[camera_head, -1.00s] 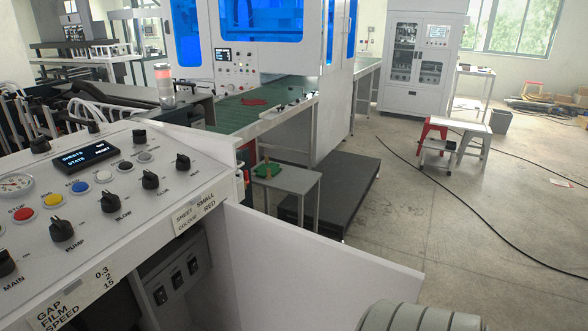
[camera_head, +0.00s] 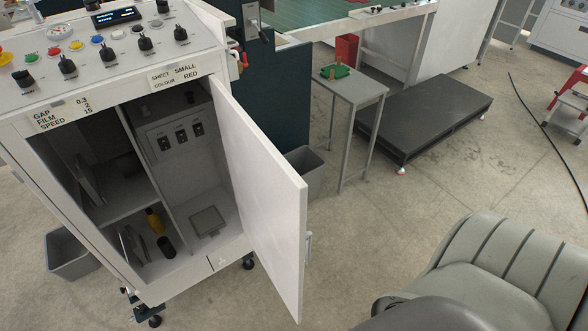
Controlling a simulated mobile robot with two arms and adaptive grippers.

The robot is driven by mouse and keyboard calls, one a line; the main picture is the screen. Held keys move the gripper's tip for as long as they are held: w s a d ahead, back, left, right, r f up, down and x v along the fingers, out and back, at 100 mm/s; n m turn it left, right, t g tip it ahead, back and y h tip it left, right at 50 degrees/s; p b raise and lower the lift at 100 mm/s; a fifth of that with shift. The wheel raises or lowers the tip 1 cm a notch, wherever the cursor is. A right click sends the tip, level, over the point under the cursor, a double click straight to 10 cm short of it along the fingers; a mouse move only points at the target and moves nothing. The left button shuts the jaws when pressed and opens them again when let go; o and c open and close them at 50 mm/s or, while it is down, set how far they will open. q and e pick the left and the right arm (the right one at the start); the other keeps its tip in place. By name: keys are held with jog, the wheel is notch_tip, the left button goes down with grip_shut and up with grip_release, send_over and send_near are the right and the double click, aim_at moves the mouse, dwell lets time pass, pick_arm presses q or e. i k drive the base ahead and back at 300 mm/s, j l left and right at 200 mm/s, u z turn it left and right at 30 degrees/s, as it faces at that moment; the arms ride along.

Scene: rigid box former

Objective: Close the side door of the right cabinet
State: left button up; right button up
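The white cabinet (camera_head: 190,290) stands at the left, with a sloping control panel (camera_head: 90,65) on top. A white door (camera_head: 262,190) on it is wide open and swings out to the right, towards me. A handle (camera_head: 308,246) shows at the door's outer edge. The open front shows shelves, a row of black switches (camera_head: 181,138) and a few small items inside. The door hides part of the cabinet's right side. Neither of my grippers is in view.
A ribbed grey padded thing, seemingly a chair (camera_head: 505,270), stands at lower right. A small table (camera_head: 350,90), a grey bin (camera_head: 303,165) and a low dark platform (camera_head: 430,120) stand beyond the door. Another bin (camera_head: 70,253) is at left. Floor between door and chair is clear.

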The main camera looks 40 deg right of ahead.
aim_at(271, 197)
jog(key=l+u, duration=0.3)
jog(key=l, duration=1.25)
jog(key=i+l+u, duration=0.1)
jog(key=i+l, duration=0.3)
jog(key=l, duration=0.1)
